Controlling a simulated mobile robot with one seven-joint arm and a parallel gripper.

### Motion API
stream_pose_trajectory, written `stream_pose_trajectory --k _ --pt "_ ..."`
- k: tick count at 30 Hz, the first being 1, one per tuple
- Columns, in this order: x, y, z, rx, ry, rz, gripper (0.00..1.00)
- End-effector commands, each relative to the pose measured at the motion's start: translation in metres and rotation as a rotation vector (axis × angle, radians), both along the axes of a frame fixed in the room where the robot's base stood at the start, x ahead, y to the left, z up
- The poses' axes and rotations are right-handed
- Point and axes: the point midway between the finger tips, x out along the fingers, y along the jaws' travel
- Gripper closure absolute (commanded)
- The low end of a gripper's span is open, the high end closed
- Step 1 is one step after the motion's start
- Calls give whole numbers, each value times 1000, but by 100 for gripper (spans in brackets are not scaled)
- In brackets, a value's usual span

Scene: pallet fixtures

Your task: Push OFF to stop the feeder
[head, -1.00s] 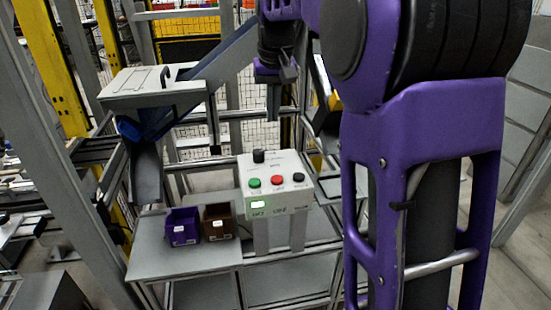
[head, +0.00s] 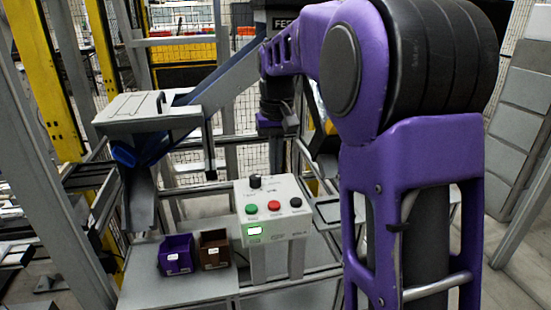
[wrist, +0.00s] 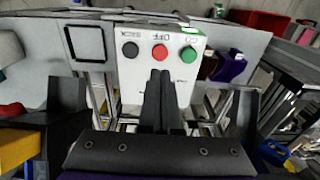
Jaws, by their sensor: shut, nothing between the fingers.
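A pale control box (head: 276,226) stands on posts in the head view, with a green button (head: 251,209), a red button (head: 274,205) and a black button (head: 296,202) in a row. A black knob sits above them and a lit green display below. The wrist view shows the box upside down, with the red button (wrist: 161,51) in the middle beside the printed word OFF. My gripper (wrist: 160,76) is shut and empty. In the wrist view its fingertips appear just below the red button, apart from it as far as I can tell.
A purple bin (head: 177,255) and a brown bin (head: 214,249) sit on a grey shelf left of the box. A grey chute (head: 140,200) and feeder housing stand behind them. Metal frame posts and mesh surround the place.

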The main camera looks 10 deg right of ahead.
Motion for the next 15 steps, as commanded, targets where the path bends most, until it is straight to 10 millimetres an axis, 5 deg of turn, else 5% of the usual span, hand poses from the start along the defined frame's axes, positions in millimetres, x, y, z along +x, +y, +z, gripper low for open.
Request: stream_pose_trajectory --k 6,15 --pt "2 0 -50 0 4 0 100" --pt "4 0 -86 0 0 -1 100"
